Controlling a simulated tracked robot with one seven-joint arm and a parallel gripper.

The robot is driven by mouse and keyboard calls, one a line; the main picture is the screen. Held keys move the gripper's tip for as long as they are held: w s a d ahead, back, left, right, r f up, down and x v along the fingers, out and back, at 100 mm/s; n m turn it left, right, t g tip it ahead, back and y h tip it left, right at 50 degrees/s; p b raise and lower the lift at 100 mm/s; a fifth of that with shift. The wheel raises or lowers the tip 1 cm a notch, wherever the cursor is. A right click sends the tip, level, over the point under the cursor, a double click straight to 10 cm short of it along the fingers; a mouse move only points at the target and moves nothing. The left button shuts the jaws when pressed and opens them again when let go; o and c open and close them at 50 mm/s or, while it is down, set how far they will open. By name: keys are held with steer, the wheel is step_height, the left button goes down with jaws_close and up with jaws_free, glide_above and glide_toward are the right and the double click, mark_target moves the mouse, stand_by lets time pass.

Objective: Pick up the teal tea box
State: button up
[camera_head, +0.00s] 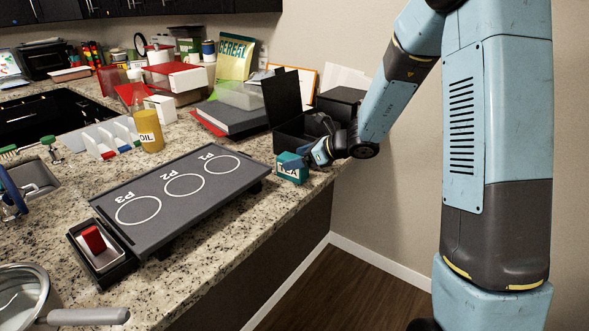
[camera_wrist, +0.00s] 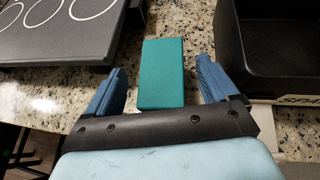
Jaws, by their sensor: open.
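The teal tea box (camera_head: 291,168) stands on the granite counter near its front edge, right of the dark board with circles. My gripper (camera_head: 306,158) is at the box, coming from the right. In the wrist view the teal box (camera_wrist: 163,73) shows its plain top between the two blue fingers of my gripper (camera_wrist: 160,88). The fingers are open, with a gap on each side of the box. The lower end of the box lies near my palm. The head view hides part of the box's upper right behind a finger.
The dark board (camera_head: 180,190) marked P1, P2 and P3 lies to the left. An open black bin (camera_head: 290,130) stands close behind; its wall also shows in the wrist view (camera_wrist: 262,75). A yellow oil bottle (camera_head: 149,130) stands farther left. The counter's front edge is close.

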steer(key=shift+c, duration=0.2)
steer(key=c, duration=1.1)
